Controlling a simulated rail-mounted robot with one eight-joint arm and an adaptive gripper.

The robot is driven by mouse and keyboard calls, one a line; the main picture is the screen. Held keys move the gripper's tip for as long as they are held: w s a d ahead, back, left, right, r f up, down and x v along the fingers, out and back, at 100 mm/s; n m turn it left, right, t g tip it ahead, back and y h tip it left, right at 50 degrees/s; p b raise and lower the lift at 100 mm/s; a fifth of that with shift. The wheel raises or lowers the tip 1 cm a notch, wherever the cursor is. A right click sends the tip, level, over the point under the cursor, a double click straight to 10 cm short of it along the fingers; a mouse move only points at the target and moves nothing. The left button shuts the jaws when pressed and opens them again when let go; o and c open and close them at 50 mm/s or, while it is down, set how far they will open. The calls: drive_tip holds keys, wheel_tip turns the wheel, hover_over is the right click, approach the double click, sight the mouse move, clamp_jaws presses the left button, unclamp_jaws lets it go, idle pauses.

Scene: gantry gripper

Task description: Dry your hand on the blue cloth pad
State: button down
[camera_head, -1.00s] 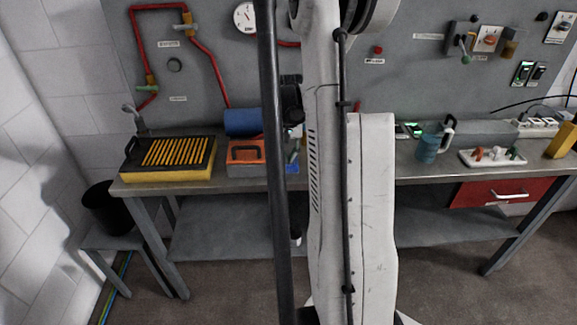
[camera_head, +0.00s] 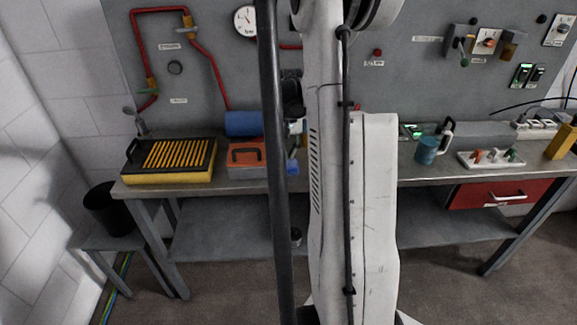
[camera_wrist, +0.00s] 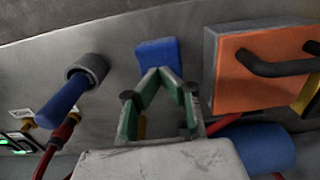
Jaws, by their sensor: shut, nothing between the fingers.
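The blue cloth pad (camera_wrist: 157,52) lies on the grey bench top in the wrist view, left of an orange-topped box. In the head view a small patch of blue beside my arm (camera_head: 292,168) appears to be this pad, mostly hidden. My gripper (camera_wrist: 165,72) has green-sided fingers that meet at the tips, with nothing between them. The fingertips overlap the near edge of the pad in the wrist view. I cannot tell whether they touch it or are just above it. In the head view my arm hides the gripper.
The orange-topped box (camera_wrist: 262,65) with a dark handle stands close beside the pad. A blue roll (camera_wrist: 262,148) is near the gripper. A blue-handled piece in a grey ring (camera_wrist: 65,100) is on the other side. A yellow tray (camera_head: 168,176) stands farther left.

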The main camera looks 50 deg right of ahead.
drive_tip(key=shift+r+p, duration=0.9)
drive_tip(key=shift+r, duration=1.3)
drive_tip(key=shift+w+a+r, duration=0.1)
drive_tip(key=w+a+r+n+t, duration=0.1)
drive_tip(key=a+r+n, duration=0.15)
drive_tip(key=a, duration=0.55)
drive_tip(key=a+r+n+t+h+b, duration=0.1)
drive_tip(key=a+r, duration=0.3)
drive_tip(key=a, duration=0.3)
drive_tip(key=w+a+r+n+t, duration=0.1)
drive_tip(key=a+r, duration=0.3)
drive_tip(key=a, duration=0.4)
drive_tip(key=s+a+n+t, duration=0.2)
drive_tip(key=s+a, duration=0.3)
drive_tip(key=a, duration=0.5)
drive_tip(key=s+a+n+t+y+b, duration=0.1)
drive_tip(key=s+a, duration=0.4)
drive_tip(key=a, duration=0.5)
drive_tip(key=shift+s+a+n+t+b, duration=0.25)
drive_tip(key=shift+n+t, duration=0.35)
drive_tip(key=shift+n, duration=0.65)
